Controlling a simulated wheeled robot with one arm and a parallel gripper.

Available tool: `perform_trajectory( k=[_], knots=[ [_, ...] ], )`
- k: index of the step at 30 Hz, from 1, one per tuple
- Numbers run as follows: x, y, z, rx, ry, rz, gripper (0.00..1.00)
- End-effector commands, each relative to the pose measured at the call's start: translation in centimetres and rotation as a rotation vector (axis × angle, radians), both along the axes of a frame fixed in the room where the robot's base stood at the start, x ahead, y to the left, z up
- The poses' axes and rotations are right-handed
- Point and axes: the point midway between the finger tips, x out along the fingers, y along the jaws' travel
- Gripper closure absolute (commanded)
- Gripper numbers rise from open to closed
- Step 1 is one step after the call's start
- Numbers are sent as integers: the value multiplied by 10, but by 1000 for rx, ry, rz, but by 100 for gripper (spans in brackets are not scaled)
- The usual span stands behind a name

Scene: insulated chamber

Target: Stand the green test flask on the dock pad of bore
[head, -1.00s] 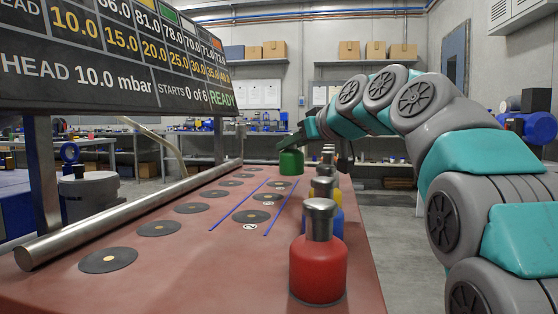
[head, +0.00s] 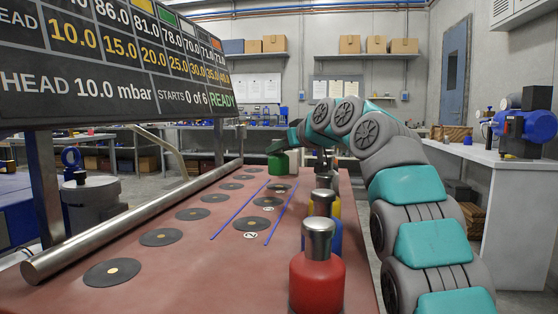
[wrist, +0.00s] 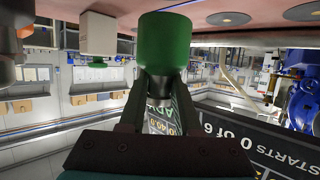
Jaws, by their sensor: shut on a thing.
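The green flask (head: 281,166) is near the far end of the red bench (head: 150,262), over or close to the far dock pads. In the wrist view, which is upside down, the green flask (wrist: 165,45) fills the top middle. My gripper (wrist: 157,88) is shut on its grey neck, one finger on each side. The flask looks about upright; I cannot tell whether its base touches the bench. Several black dock pads with pale centres lie in rows, including a near pad (head: 252,224) beside a label 2. Which pad is bore's I cannot tell.
A red flask (head: 317,283) stands at the near right, with blue (head: 336,236) and yellow (head: 336,207) ones behind it in a row. Blue lines (head: 240,209) flank a pad row. A steel rail (head: 140,222) and a display board (head: 120,60) reading READY are at left.

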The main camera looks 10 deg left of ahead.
Motion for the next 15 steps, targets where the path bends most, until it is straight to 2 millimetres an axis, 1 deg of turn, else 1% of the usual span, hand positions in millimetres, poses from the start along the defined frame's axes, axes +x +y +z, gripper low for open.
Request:
perform_trajectory(
  k=[6, 12, 15],
  knots=[
    [-1, -1, -22, -2, 4, 0, 100],
    [-1, 0, -32, 0, 2, 1, 100],
    [-1, 0, -33, -1, 0, 0, 100]
  ],
)
